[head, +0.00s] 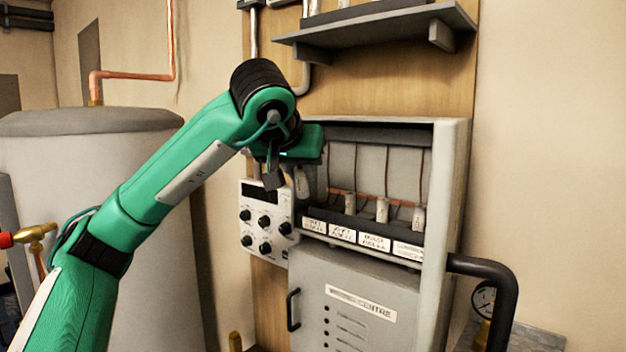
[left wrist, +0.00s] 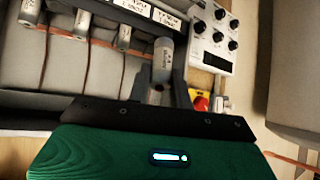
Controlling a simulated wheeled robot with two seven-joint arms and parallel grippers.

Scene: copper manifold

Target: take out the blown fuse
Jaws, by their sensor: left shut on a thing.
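My left gripper (head: 287,180) reaches from the left to the left end of the open fuse compartment in the grey cabinet (head: 452,180). It is shut on a pale cylindrical fuse (head: 303,182), which also shows between the fingers in the left wrist view (left wrist: 162,58). The held fuse has dark markings that I cannot read. Three similar fuses stand in a row to its right: one nearest (head: 350,203), a middle one (head: 382,210) and a far right one (head: 419,218). White labels (head: 343,233) run below them. My right gripper is out of view.
A white meter panel (head: 265,222) with knobs is just below my left gripper. A grey shelf (head: 375,28) juts out above the cabinet. A black pipe (head: 505,285) bends out at the right. A large grey tank (head: 145,185) stands at the left.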

